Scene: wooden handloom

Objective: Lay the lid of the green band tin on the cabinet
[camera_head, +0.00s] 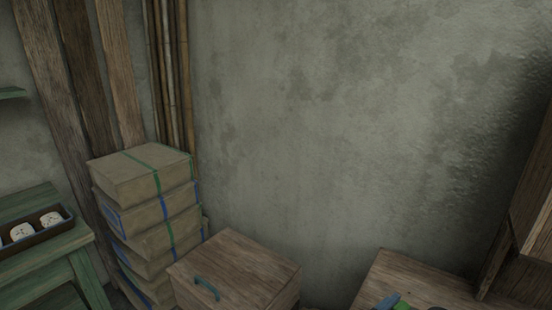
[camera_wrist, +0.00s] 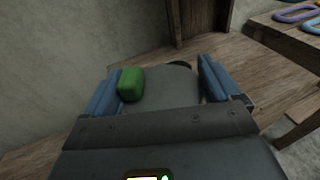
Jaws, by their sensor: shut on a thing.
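My gripper (camera_wrist: 158,68) shows in the wrist view with its two blue fingers apart, one on each side of a grey, flat, round-edged piece, which looks like the lid (camera_wrist: 172,88). A green block-like part (camera_wrist: 130,84) sits on or at it, beside the left finger. The gripper is shut on this piece. A wooden top (camera_wrist: 255,72) lies beyond and below it; I cannot tell for sure whether this is the cabinet, or whether the lid touches it. The tin's body is not identifiable.
Stacked boxes (camera_head: 140,180) with green and blue bands stand left in the head view, beside a wooden chest (camera_head: 240,262) with a blue handle. A green table (camera_head: 45,262) bears a tray. Wooden posts rise at the right. Coloured rings (camera_wrist: 296,13) lie on another wooden surface.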

